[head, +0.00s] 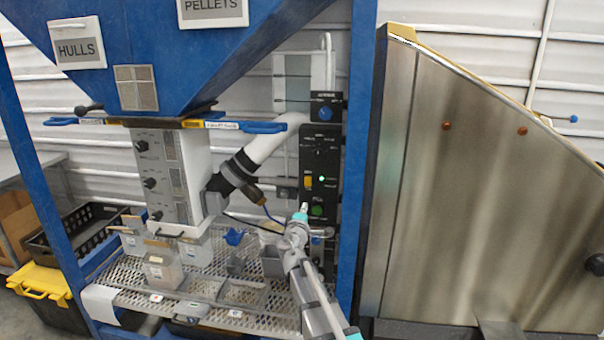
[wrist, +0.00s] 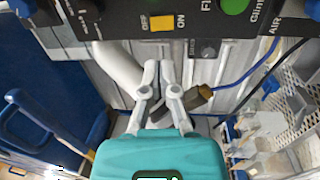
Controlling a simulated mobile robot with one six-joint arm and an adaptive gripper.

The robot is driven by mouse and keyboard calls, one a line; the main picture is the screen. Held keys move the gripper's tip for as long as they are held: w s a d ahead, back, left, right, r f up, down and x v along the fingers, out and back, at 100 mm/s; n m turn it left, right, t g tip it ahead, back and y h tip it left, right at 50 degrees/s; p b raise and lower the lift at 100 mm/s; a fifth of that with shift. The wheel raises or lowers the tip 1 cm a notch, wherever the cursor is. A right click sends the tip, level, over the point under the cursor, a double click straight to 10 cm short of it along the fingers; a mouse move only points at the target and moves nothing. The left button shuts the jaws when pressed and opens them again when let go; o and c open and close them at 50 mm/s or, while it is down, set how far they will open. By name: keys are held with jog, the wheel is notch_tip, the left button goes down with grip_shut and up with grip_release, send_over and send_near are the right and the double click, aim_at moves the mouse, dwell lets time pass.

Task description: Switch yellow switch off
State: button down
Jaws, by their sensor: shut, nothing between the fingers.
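The yellow switch (head: 308,183) is on the left part of the black control panel (head: 321,150), which stands upright on the right side of the hopper frame. In the wrist view the yellow switch (wrist: 162,23) lies between the labels OFF and ON. I cannot tell which way it is set. My gripper (head: 303,207) is just below the switch in the head view, and also shows in the wrist view (wrist: 159,64). Its fingers are shut and empty. They point at the panel and appear apart from the switch.
A blue post (head: 358,150) runs right of the panel. A perforated shelf (head: 200,318) with bins is below left.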

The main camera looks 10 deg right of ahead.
jog(key=shift+w+a+r+n, duration=0.25)
jog(key=shift+a+r+n, duration=0.05)
jog(key=shift+a+r, duration=0.1)
jog(key=shift+w, duration=0.15)
jog(key=p, duration=0.2)
send_near(309, 179)
jog(key=x, duration=0.7)
jog(key=shift+w+d, duration=0.2)
jog(key=shift+w, duration=0.15)
